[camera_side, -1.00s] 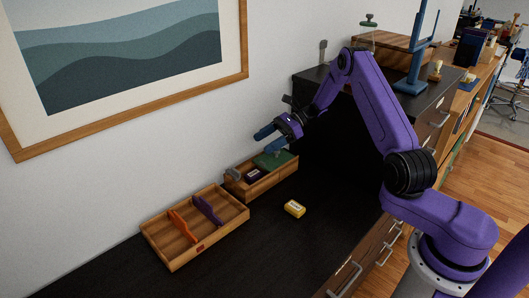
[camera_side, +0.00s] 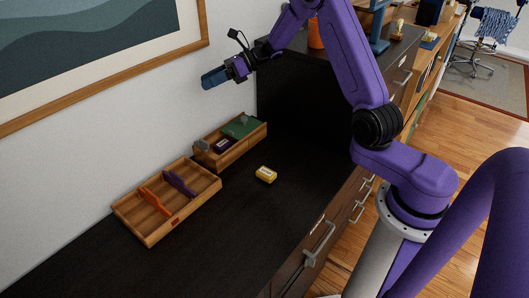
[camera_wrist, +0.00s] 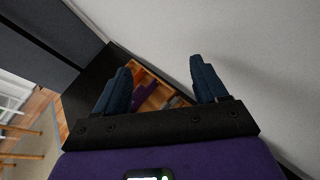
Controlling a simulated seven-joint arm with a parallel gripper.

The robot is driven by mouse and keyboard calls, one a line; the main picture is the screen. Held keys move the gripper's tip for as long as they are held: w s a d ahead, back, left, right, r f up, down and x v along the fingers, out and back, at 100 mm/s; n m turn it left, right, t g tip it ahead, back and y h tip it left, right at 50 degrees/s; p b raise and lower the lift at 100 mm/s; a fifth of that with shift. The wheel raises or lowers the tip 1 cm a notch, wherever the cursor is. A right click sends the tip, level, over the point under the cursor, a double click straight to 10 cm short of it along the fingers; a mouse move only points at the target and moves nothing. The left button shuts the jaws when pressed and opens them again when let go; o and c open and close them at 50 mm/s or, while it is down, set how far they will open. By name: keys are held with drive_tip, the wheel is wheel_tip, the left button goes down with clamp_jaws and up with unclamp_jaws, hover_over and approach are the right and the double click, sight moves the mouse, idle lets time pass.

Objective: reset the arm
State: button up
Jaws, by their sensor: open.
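My gripper (camera_side: 214,78) is raised near the wall, above the wooden boxes on the dark desk. In the wrist view its two blue fingers (camera_wrist: 160,80) are spread wide apart with nothing held between them. In the side view the fingers overlap, and the gripper touches nothing I can see.
An open wooden tray (camera_side: 153,240) with orange and purple dividers lies on the black desk (camera_side: 240,235). Behind it a wooden box (camera_side: 238,150) holds a dark item and a green item (camera_side: 240,127). A raised dark cabinet stands behind.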

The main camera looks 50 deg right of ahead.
drive_tip(key=a+r+m+t+h, duration=0.35)
drive_tip(key=a+r+m, duration=0.25)
drive_tip(key=r+m, duration=0.4)
drive_tip(key=s+a+f+m+h, duration=0.2)
drive_tip(key=s+a+m, duration=0.3)
drive_tip(key=s+m, duration=0.4)
drive_tip(key=s+d+f+m+g+h, duration=0.1)
drive_tip(key=s+f+m+g+h, duration=0.1)
drive_tip(key=s, duration=0.9)
drive_tip(key=s+d+f+m+g+h, duration=0.1)
drive_tip(key=s+m+g, duration=0.4)
drive_tip(key=s, duration=0.7)
drive_tip(key=s+d+f+m+g+h, duration=0.2)
drive_tip(key=s+f+m+g, duration=0.2)
drive_tip(key=s, duration=0.8)
drive_tip(key=shift+s+d+f+m+h, duration=0.25)
drive_tip(key=shift+f+m+h, duration=0.1)
drive_tip(key=shift+m, duration=0.45)
